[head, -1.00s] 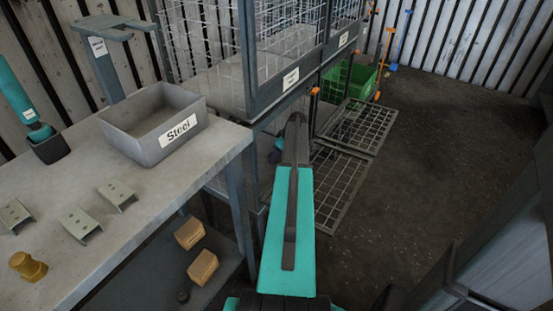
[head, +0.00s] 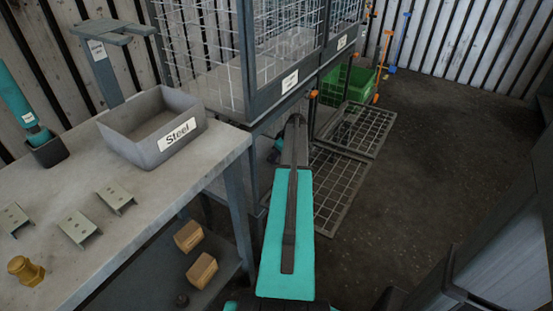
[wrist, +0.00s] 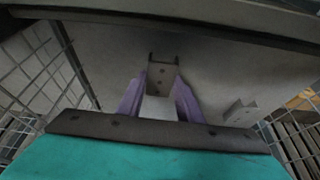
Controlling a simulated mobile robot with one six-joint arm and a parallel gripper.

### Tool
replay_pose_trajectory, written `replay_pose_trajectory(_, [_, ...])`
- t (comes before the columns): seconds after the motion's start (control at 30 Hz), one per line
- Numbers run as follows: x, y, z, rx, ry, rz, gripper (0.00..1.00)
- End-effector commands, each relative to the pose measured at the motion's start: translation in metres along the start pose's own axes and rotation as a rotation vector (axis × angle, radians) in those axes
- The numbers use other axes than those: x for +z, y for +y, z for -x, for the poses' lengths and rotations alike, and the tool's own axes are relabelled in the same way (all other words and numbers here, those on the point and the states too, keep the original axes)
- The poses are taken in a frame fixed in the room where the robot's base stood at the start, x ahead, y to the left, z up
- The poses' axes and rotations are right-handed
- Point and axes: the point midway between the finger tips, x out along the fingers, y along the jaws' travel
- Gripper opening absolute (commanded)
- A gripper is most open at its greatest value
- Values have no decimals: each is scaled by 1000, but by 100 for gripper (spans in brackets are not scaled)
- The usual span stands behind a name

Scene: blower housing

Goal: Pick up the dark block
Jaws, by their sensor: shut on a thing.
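My gripper (wrist: 160,105) shows in the wrist view with two purple fingers. It is shut on a grey bracket (wrist: 162,77), a channel-shaped piece with holes and dark upright edges. The bracket sits between the fingertips over a grey surface; whether it touches that surface I cannot tell. No plain dark block can be made out; the held piece looks like a bracket. In the head view my arm reaches forward beneath the wire cage, and its gripper is mostly hidden there.
A second bracket (wrist: 240,112) lies right of my gripper. Wire mesh stands on both sides, with a dark bar across the top. In the head view, the workbench (head: 150,215) holds a "Steel" bin (head: 150,128) and several brackets. A green crate (head: 347,85) stands beyond; floor at right is clear.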

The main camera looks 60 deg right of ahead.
Motion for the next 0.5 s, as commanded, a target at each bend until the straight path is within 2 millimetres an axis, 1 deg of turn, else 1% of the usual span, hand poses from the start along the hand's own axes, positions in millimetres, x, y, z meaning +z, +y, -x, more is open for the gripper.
replay_pose_trajectory(0.17, [-8, 0, 20, 2, 1, 0, 6])
replay_pose_trajectory(0.23, [-12, 0, 30, 2, 1, 0, 6])
replay_pose_trajectory(0.3, [-10, -12, 27, -1, 0, 0, 6])
replay_pose_trajectory(0.5, [-8, -40, 27, 0, 0, 1, 6])
